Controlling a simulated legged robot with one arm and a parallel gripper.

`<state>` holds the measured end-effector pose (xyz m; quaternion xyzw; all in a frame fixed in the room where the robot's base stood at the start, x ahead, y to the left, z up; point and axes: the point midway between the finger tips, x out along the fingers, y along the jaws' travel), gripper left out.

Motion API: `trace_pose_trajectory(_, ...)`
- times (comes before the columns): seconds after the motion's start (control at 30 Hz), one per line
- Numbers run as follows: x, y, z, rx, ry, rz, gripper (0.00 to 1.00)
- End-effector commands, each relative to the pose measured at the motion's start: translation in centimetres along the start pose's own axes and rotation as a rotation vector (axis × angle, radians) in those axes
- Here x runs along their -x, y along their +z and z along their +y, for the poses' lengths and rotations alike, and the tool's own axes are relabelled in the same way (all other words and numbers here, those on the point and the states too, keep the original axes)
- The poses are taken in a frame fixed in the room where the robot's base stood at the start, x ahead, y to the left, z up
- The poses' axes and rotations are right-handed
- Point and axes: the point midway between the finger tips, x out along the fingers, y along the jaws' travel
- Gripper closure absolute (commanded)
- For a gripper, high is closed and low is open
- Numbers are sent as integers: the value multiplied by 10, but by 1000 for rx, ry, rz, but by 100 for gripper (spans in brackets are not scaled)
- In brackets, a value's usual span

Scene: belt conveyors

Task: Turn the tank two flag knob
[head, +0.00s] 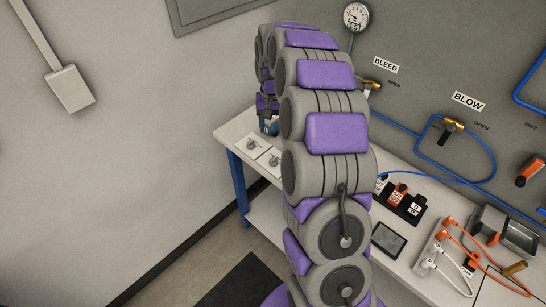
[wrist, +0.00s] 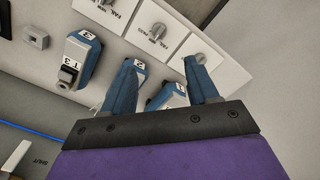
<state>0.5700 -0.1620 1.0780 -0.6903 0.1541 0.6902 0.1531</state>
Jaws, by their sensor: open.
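In the wrist view, three grey flag knobs sit on white FAIL/PASS plates: a middle knob (wrist: 158,32), a right knob (wrist: 205,59) and one at the top edge (wrist: 108,3). The middle one lines up with the blue unit marked 2 (wrist: 139,67), mostly hidden by a finger; I cannot read the plates' tank numbers. My gripper (wrist: 160,60) is open and empty, its blue fingers pointing toward the plates, apart from the middle knob. In the head view my gripper (head: 268,122) is partly hidden behind my arm, just above the bench; two knob plates (head: 251,145) show.
A blue unit marked T 3 (wrist: 76,60) stands left of my fingers, and a unit marked 1 (wrist: 170,96) shows between them. A wall is at left.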

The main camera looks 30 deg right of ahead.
Motion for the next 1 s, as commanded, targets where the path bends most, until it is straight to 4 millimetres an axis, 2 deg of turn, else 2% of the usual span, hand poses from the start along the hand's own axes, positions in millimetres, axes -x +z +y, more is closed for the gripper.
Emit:
trace_pose_trajectory(0.6, -123, 0, 3, 2, -3, -6, 41)
trace_pose_trajectory(0.8, -148, 0, 2, 1, -2, -3, 41)
trace_pose_trajectory(1.0, -158, -1, 3, 1, -5, -1, 41)
